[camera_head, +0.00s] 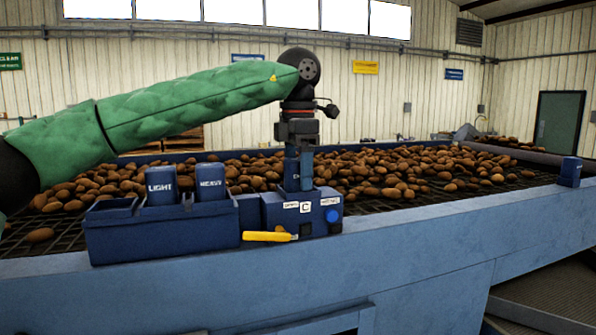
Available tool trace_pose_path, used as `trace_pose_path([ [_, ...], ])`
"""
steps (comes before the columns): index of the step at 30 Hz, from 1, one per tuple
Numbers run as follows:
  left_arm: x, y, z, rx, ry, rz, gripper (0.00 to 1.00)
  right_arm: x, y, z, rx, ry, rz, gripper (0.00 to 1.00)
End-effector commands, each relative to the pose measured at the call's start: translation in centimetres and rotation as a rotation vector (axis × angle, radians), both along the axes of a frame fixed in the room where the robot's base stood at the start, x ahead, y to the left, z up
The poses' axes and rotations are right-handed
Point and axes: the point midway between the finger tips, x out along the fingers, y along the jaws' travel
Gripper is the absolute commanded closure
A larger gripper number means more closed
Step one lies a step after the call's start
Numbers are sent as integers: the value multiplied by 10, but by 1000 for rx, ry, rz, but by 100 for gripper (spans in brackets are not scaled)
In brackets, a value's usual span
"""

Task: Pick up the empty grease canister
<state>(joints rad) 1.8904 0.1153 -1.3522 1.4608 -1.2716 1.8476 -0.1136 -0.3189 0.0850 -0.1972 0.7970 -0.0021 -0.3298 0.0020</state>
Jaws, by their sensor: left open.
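My left gripper (298,150) points straight down and is open, its dark body above a blue docking box (318,217) on the machine's front rail. A narrow blue upright piece (298,172) shows directly below the jaws, rising from the box. It may be the grease canister; its label and any contact with the fingers cannot be made out. Two blue canisters, marked LIGHT (161,186) and what looks like HEAVY (210,182), stand upright in a blue tray (160,235) to the left of the box. My right gripper is not in view.
A yellow-handled tool (268,236) lies at the box's front. Potatoes (400,170) cover the grading bed behind. A small blue container (570,172) stands on the rail at far right. The blue rail (440,215) between is clear. My green-sleeved left arm crosses above the tray.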

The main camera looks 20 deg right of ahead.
Motion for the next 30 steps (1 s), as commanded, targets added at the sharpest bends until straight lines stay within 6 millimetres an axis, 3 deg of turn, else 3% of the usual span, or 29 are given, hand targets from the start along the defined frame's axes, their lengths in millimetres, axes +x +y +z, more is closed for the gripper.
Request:
trace_pose_path([
  [7, 0, 0, -2, 0, 0, 0, 27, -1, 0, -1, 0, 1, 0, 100],
  [15, 0, 0, -2, 0, 0, 0, 77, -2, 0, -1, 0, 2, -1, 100],
  [27, 0, 0, 3, 0, -1, 1, 77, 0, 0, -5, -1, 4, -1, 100],
  [29, 0, 0, 6, 0, -1, 1, 77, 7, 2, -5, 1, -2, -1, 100],
  [30, 0, 0, 9, 1, -1, 1, 77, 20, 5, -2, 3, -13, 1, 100],
])
